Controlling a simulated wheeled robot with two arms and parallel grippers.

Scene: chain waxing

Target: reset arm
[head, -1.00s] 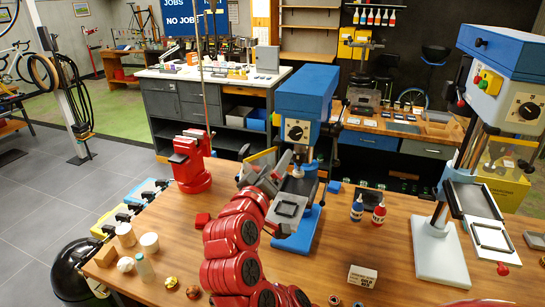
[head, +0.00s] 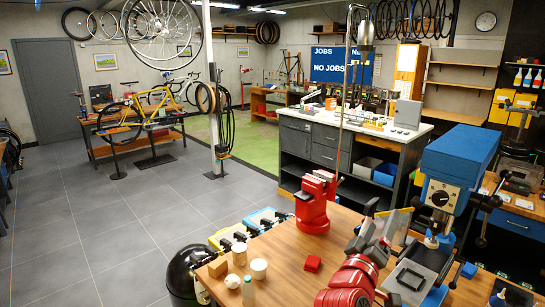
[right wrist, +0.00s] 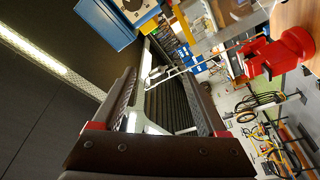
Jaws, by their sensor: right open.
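My right gripper (head: 382,228) is at the end of my red arm, over the wooden workbench in the lower right of the head view. It is open and I see nothing held in it. Its dark fingers (right wrist: 165,105) stand apart in the right wrist view. It is between the red vise (head: 313,205) on the left and the blue drill press (head: 455,170) on the right, above the bench top. My left gripper is not in view.
Grey floor on the left is open. A bike (head: 150,112) stands beyond.

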